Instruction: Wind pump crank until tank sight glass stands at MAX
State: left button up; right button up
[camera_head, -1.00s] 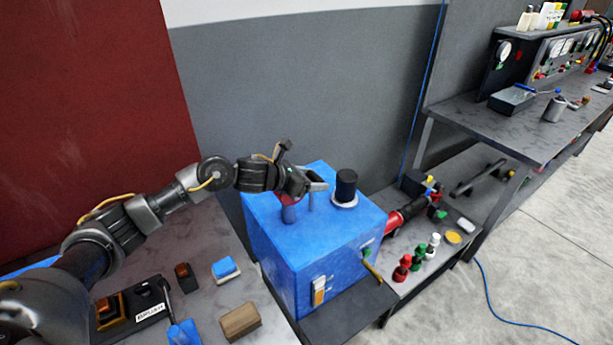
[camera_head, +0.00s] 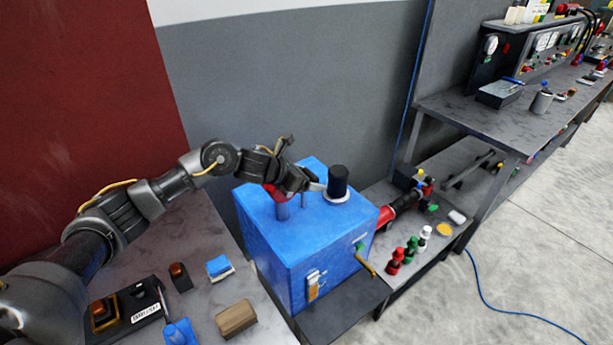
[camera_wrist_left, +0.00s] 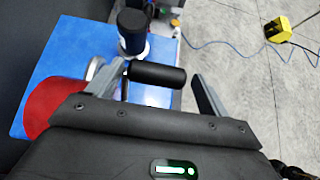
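The blue tank (camera_head: 310,240) stands on the low bench with a small sight glass (camera_head: 313,286) on its front face. The glass has a yellow-orange lower part and a pale upper part; its marks are too small to read. My left gripper (camera_head: 314,187) is over the tank top, beside the black filler cap (camera_head: 338,182). In the left wrist view, the black crank grip (camera_wrist_left: 158,75) lies between the open fingers, with a gap at the right finger. A red round part (camera_wrist_left: 50,104) shows at left. The rest of the crank is mostly hidden. My right gripper is out of view.
A red and black cylinder (camera_head: 400,207) lies right of the tank. Red, green and white knobs (camera_head: 410,248) stand at the front right. A wooden block (camera_head: 236,318) and blue-topped block (camera_head: 219,267) sit on the left bench.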

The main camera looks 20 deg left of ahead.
pick_arm(q)
jog(key=shift+a+r, duration=0.1)
jog(key=shift+r, duration=0.05)
jog(key=b+v, duration=0.3)
jog(key=v, duration=0.7)
jog(key=shift+s+r, duration=0.15)
jog(key=shift+s, duration=0.15)
jog(key=shift+a, duration=0.1)
